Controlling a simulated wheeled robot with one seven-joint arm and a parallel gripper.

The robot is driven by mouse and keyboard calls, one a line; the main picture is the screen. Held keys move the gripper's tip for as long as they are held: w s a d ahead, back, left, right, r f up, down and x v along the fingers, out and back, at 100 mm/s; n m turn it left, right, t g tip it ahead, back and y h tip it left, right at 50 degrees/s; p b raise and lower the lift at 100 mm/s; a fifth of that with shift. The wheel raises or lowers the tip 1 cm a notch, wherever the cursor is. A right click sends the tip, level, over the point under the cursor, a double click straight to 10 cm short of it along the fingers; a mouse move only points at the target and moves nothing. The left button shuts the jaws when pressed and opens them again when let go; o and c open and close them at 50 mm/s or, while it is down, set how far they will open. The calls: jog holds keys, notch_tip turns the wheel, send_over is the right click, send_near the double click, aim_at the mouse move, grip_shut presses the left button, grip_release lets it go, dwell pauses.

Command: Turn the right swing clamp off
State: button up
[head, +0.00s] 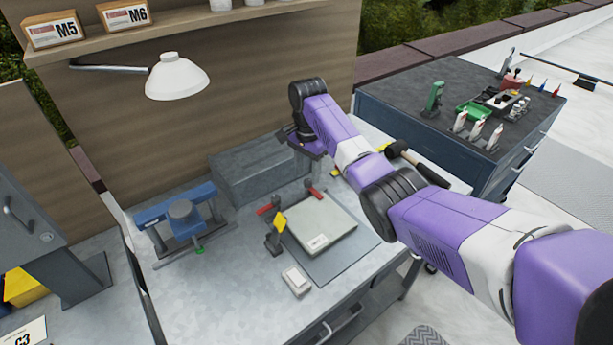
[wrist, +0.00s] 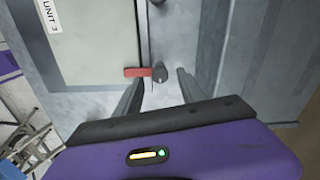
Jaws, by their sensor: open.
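The right swing clamp (head: 316,193) has a red bar and a dark post, and stands at the back edge of a pale plate (head: 325,222) on the bench. The wrist view shows one red clamp bar (wrist: 136,72) reaching left from a dark round knob (wrist: 160,74), seemingly this clamp. My gripper (wrist: 160,88) is open and empty, with its fingers spread below the bar and knob in that picture. Contact cannot be told. In the head view my gripper is behind the plate, its fingertips unclear. The left clamp (head: 267,209) also has a red bar.
A grey box (head: 262,168) stands behind the plate. A blue vise-like tool (head: 183,220) is at left, and a small pale block (head: 296,281) lies in front. A yellow piece (head: 279,222) stands by the plate's left edge. A lamp (head: 178,77) hangs above.

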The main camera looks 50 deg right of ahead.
aim_at(313, 189)
jog(key=shift+f, duration=1.35)
grip_shut()
